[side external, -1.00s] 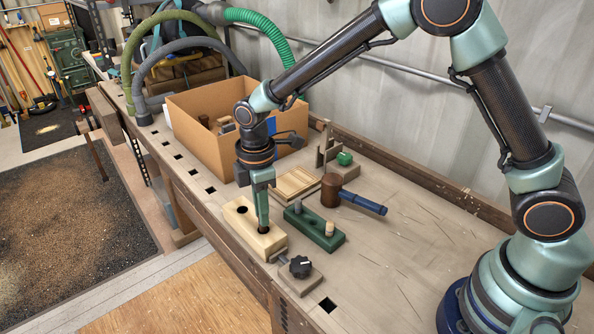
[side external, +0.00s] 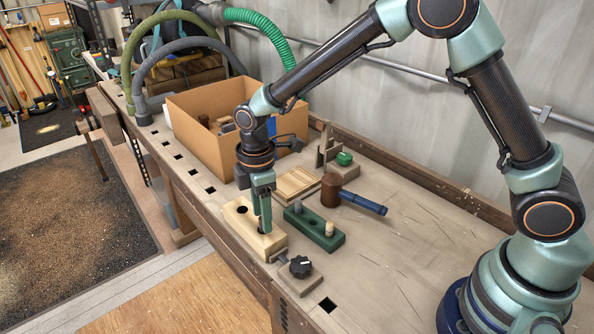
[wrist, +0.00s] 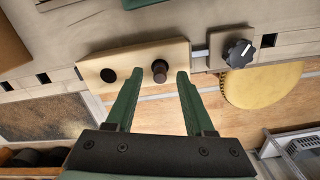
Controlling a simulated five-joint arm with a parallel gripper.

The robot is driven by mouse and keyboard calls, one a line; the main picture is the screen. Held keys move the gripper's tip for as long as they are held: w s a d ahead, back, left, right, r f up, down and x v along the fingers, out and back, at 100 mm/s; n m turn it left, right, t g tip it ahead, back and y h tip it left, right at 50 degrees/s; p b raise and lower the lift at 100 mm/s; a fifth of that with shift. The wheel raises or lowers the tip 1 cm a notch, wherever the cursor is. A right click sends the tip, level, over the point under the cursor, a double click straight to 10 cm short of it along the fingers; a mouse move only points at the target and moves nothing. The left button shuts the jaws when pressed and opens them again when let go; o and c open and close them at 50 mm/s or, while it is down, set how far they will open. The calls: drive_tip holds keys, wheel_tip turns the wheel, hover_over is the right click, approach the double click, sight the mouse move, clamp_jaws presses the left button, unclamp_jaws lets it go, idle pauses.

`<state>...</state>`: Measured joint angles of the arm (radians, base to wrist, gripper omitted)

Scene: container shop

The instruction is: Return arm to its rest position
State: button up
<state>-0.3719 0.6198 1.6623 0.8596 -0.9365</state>
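My gripper (wrist: 154,82) is open in the wrist view, with its two green fingers apart on either side of a dark peg (wrist: 159,70). The peg stands in one hole of a pale wooden block (wrist: 134,60); the block's other hole is empty and dark. In the side view my gripper (side external: 262,218) points down over the near end of the same block (side external: 240,212). The peg is mostly hidden there by the fingers.
A green block with pegs (side external: 318,238), a mallet (side external: 331,190) and a slatted wooden piece (side external: 297,183) lie close to the right. A clamp with a black knob (side external: 300,267) adjoins the pale block. A cardboard box (side external: 190,135) stands behind. The bench's right part is clear.

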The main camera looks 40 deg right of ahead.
drive_tip(key=shift+r, duration=0.1)
drive_tip(key=shift+r, duration=3.45)
drive_tip(key=s+d+r+m+t, duration=0.2)
drive_tip(key=s+d+r+m, duration=0.35)
drive_tip(key=d+r, duration=0.35)
drive_tip(key=s+d+r+m+t, duration=0.2)
drive_tip(key=s+d+m+t, duration=0.1)
drive_tip(key=s+d+m, duration=0.4)
drive_tip(key=shift+s+d+m+t, duration=0.3)
drive_tip(key=shift+s+m, duration=0.35)
drive_tip(key=shift+m, duration=0.6)
